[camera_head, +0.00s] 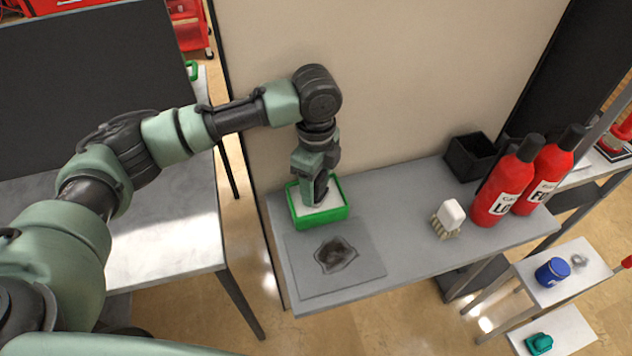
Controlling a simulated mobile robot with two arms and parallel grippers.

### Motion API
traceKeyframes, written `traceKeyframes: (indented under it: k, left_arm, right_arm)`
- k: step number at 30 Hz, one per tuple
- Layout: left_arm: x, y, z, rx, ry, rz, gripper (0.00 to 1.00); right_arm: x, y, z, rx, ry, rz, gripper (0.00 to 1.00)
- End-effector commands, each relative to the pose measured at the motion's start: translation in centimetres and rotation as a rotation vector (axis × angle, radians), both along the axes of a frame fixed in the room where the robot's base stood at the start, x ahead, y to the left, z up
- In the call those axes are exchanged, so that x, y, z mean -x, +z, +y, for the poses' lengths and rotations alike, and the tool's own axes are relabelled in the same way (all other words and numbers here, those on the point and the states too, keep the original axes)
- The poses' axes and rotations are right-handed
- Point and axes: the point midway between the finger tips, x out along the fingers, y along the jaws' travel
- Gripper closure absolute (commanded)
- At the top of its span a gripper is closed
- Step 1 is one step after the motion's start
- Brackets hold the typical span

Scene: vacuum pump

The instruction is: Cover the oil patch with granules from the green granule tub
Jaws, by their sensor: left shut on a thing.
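The green granule tub (325,216) stands on the grey bench, with pale granules showing inside it. My left gripper (312,203) points down over the tub, its fingers overlapping the tub's inside. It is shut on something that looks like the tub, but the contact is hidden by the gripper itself. The dark oil patch (336,254) lies on a grey square sheet just in front of the tub. No granules show on the patch. My right gripper is not in view.
The grey bench (385,226) is clear right of the patch. A white-topped brush (448,217), two red bottles (501,187) (549,178) and a black bin (470,157) stand further right. A wall rises behind the bench. A pale table (165,235) is at left, across a gap.

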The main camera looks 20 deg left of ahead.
Motion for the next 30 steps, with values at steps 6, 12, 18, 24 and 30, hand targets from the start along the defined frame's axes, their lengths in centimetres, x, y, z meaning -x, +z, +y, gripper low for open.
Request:
traceKeyframes:
  k: [6,12,18,24,30]
  left_arm:
    - [0.04,-0.05,-0.02,0.0,0.0,0.001,0.78]
    - [0.06,-0.09,-0.03,0.001,-0.001,0.002,0.78]
    - [0.08,-0.13,-0.04,0.0,-0.001,0.003,0.78]
    - [0.1,-0.18,-0.03,0.0,-0.001,0.003,0.78]
    - [0.11,-0.22,-0.03,0.0,-0.001,0.004,0.78]
  right_arm:
    - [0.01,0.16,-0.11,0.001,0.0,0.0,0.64]
    - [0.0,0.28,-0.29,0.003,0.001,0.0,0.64]
    - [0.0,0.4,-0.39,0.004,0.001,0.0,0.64]
    - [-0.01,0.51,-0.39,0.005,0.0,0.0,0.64]
    - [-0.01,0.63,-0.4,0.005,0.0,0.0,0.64]
